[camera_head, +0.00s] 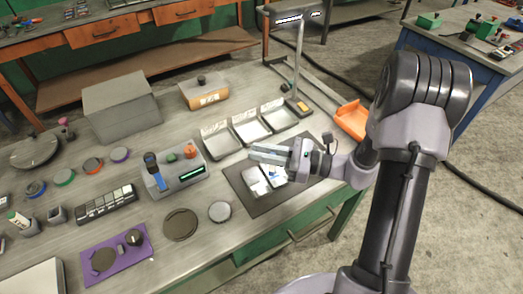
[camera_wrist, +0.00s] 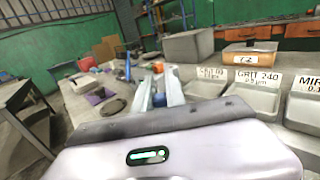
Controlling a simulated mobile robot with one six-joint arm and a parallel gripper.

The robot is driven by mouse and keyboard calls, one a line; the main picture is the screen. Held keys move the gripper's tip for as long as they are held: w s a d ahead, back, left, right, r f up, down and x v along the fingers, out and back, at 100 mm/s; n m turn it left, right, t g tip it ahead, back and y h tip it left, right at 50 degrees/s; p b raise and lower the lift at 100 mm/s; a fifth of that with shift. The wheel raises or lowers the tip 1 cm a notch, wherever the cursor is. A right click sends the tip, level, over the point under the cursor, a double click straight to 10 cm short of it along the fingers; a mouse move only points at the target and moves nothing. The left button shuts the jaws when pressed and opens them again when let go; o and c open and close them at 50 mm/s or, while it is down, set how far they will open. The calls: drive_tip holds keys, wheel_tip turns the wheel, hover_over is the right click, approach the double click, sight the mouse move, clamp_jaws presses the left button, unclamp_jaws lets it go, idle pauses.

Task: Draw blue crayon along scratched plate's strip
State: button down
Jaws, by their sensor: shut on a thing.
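My gripper (camera_head: 252,153) is above the dark mat (camera_head: 238,186) near the front of the bench, its fingers pointing left. In the wrist view its fingers (camera_wrist: 158,88) are shut on a small blue piece, which looks like the blue crayon (camera_wrist: 158,100). In the head view I cannot make out the crayon. Two bright metal plates (camera_head: 255,181) lie side by side on the mat, below the gripper in the picture. The gripper partly covers the right plate (camera_head: 275,178). I cannot tell which plate is scratched, whether a strip is marked, or whether the crayon touches a plate.
Labelled grey trays (camera_head: 221,146) stand behind the mat. A round dark disc (camera_head: 180,224) and a purple mat (camera_head: 105,275) lie further left. The bench's front edge is close.

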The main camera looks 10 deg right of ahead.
sight(275, 153)
drive_tip(key=shift+f+b, duration=0.8)
drive_tip(key=shift+f, duration=0.2)
idle(0.3)
drive_tip(key=shift+w+d+r, duration=0.1)
drive_tip(key=shift+w+d, duration=0.1)
drive_tip(key=shift+d, duration=0.8)
drive_tip(key=shift+w+d+r, duration=0.1)
drive_tip(key=shift+w+d, duration=0.1)
drive_tip(key=shift+d, duration=0.75)
drive_tip(key=shift+s+a+f, duration=0.15)
drive_tip(key=shift+s+a, duration=0.1)
drive_tip(key=shift+a, duration=0.75)
drive_tip(key=shift+s+a+f, duration=0.1)
drive_tip(key=shift+s+a, duration=0.1)
drive_tip(key=shift+a, duration=0.75)
drive_tip(key=shift+w+d, duration=0.25)
drive_tip(key=shift+d, duration=0.75)
drive_tip(key=shift+w+d, duration=0.2)
drive_tip(key=shift+d, duration=0.75)
wheel_tip(275, 153, up, 6)
drive_tip(key=p, duration=0.4)
drive_tip(key=shift+p, duration=0.35)
drive_tip(key=shift+r, duration=0.15)
